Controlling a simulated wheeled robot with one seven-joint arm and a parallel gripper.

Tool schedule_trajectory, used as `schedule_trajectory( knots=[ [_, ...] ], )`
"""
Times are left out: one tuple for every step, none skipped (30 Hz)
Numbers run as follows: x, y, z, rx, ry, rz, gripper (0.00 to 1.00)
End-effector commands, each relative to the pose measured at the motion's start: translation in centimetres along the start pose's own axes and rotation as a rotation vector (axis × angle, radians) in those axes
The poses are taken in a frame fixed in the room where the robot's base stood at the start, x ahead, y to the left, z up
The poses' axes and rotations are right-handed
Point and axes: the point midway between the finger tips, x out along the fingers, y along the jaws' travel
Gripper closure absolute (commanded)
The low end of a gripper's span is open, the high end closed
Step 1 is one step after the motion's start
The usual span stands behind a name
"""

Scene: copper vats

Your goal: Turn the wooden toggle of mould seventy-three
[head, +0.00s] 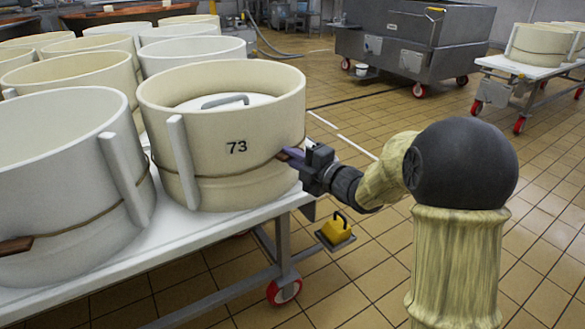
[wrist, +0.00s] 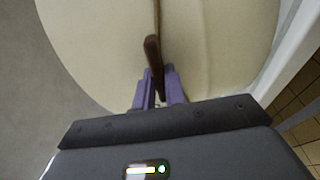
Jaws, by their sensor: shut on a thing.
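Mould seventy-three (head: 240,118) is a cream round hoop marked 73, standing on a white-topped trolley, with a cord around it and a lid with a grey handle inside. In the wrist view its pale wall (wrist: 215,45) fills the upper part. The brown wooden toggle (wrist: 153,55) hangs on the cord against that wall. My gripper (head: 288,155) is at the right side of the mould. In the wrist view its purple fingers (wrist: 160,88) are shut on the toggle's near end. In the head view the toggle is mostly hidden by the fingers.
Other moulds stand close on the left of the trolley (head: 250,212), one with its own wooden toggle (head: 15,246). A yellow weight-like object (head: 336,230) sits below the trolley edge. Grey wheeled vats (head: 410,45) and another trolley (head: 530,68) stand behind. Tiled floor is open at right.

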Motion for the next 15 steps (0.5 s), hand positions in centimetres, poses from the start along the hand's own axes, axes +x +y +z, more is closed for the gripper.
schedule_trajectory(
  knots=[
    [-0.06,-0.57,0.09,-0.023,-0.002,-0.004,1.0],
    [-0.06,-0.56,0.08,-0.036,-0.002,-0.004,1.0],
    [-0.07,-0.53,0.07,-0.05,-0.002,-0.004,1.0],
    [-0.07,-0.51,0.07,-0.06,-0.002,-0.005,1.0],
    [-0.07,-0.49,0.07,-0.069,-0.002,-0.005,1.0],
    [-0.08,-0.46,0.07,-0.079,-0.002,-0.006,1.0],
    [-0.08,-0.45,0.07,-0.084,-0.002,-0.006,1.0],
    [-0.08,-0.43,0.07,-0.089,-0.002,-0.006,1.0],
    [-0.08,-0.41,0.07,-0.093,-0.002,-0.006,1.0],
    [-0.08,-0.39,0.07,-0.096,-0.002,-0.007,1.0],
    [-0.08,-0.38,0.08,-0.098,-0.002,-0.007,1.0],
    [-0.08,-0.36,0.07,-0.099,-0.002,-0.007,1.0],
    [-0.08,-0.35,0.08,-0.1,-0.002,-0.007,1.0],
    [-0.08,-0.34,0.08,-0.1,-0.002,-0.007,1.0],
    [-0.09,-0.34,0.08,-0.1,-0.002,-0.007,1.0]
  ],
)
